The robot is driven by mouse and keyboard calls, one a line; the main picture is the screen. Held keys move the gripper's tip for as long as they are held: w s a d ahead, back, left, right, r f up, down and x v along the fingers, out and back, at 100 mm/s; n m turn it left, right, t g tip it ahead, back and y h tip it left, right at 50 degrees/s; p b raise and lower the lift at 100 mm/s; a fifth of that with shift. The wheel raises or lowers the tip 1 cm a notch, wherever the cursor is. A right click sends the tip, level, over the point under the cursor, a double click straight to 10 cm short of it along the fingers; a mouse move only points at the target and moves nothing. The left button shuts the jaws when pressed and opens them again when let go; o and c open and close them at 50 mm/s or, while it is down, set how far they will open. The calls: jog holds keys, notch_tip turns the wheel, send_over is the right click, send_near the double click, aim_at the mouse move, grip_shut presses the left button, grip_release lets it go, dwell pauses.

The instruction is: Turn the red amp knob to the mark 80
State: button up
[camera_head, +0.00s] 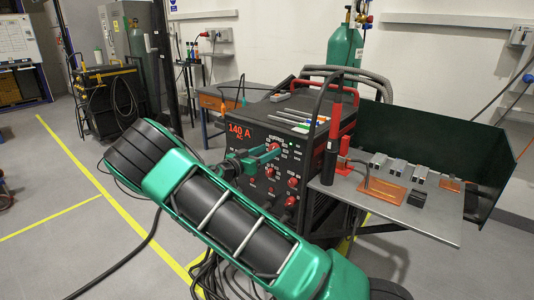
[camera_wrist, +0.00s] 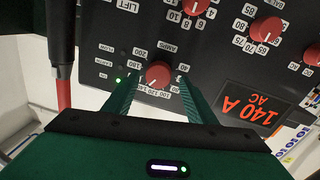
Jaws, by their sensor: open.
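The red amp knob (camera_wrist: 158,74) sits on the black front panel under the label AMPS, inside a ring of small number marks. Its pointer is too small to read for certain. The red display (camera_wrist: 250,103) reads 140 A AC; it also shows in the head view (camera_head: 239,132). My gripper (camera_wrist: 159,77) is open, with one green finger on each side of the amp knob. Gaps show between the fingers and the knob, so I see no grip on it. In the head view my gripper (camera_head: 262,158) is at the panel and partly hides the knobs there.
Other red knobs, including one at the upper right (camera_wrist: 266,28), surround the amp knob. A red-and-black torch (camera_head: 333,140) stands beside the welder. A metal side table (camera_head: 400,208) with grey blocks juts out at the right.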

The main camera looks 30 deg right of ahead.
jog(key=shift+w+d, duration=0.1)
jog(key=shift+d, duration=0.2)
jog(key=c, duration=1)
jog(key=shift+c, duration=0.2)
jog(key=shift+w, duration=0.1)
